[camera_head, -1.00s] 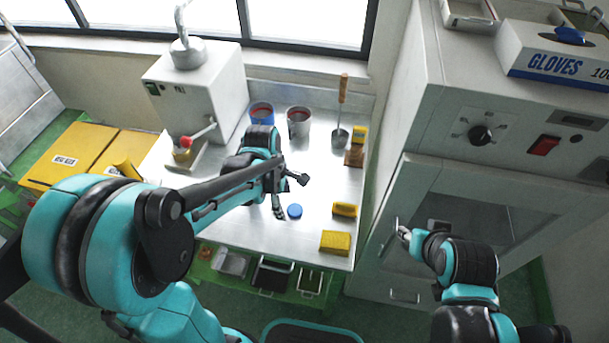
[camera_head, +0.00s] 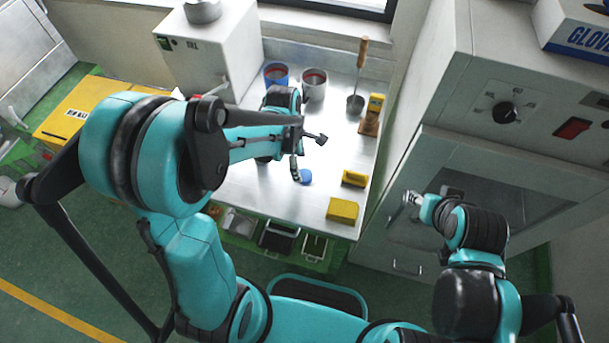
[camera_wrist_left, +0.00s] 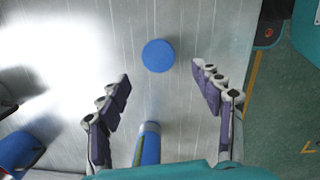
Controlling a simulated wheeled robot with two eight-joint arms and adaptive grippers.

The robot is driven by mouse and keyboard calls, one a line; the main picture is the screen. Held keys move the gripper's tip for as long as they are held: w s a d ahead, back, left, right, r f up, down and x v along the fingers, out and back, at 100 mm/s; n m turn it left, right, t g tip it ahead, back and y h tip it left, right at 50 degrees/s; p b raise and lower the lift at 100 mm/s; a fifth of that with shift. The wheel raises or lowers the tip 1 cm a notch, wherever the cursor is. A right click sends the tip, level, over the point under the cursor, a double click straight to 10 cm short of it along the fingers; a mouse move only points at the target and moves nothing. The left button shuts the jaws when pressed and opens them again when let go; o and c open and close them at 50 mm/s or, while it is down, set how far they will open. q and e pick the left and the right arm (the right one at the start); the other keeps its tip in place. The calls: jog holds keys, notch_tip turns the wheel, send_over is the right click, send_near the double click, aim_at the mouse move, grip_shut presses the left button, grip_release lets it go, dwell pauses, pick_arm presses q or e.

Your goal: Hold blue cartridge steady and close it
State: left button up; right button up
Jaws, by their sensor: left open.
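A flat blue round piece (camera_wrist_left: 158,55) lies on the metal table, beyond my left fingertips in the wrist view. In the head view it shows (camera_head: 306,177) beside a finger of my left gripper. A blue cylinder (camera_wrist_left: 148,150), which looks like the cartridge, shows between the left fingers, nearer the palm; its lower part is hidden. My left gripper (camera_wrist_left: 160,78) is open, with gaps between its fingers and the cylinder; it also shows in the head view (camera_head: 308,155). My right gripper (camera_head: 411,199) is at the cabinet door, small and partly hidden.
A blue cup (camera_head: 276,72) and a grey cup (camera_head: 313,86) stand at the table's back, near a scoop (camera_head: 357,90). Yellow blocks (camera_head: 342,210) lie at the right edge. A white machine (camera_head: 205,55) stands back left; the cabinet (camera_head: 450,110) borders the right.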

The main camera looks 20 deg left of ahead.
aim_at(304, 175)
pick_arm(q)
jog(key=shift+f, duration=0.1)
jog(key=f, duration=0.1)
jog(key=d+f+b, duration=0.1)
jog(key=f, duration=0.1)
jog(key=f+b, duration=0.1)
jog(key=f, duration=0.1)
jog(key=shift+w+d, duration=0.15)
jog(key=shift+w, duration=0.1)
jog(key=shift+r, duration=0.1)
jog(key=shift+c, duration=0.4)
jog(key=c, duration=0.8)
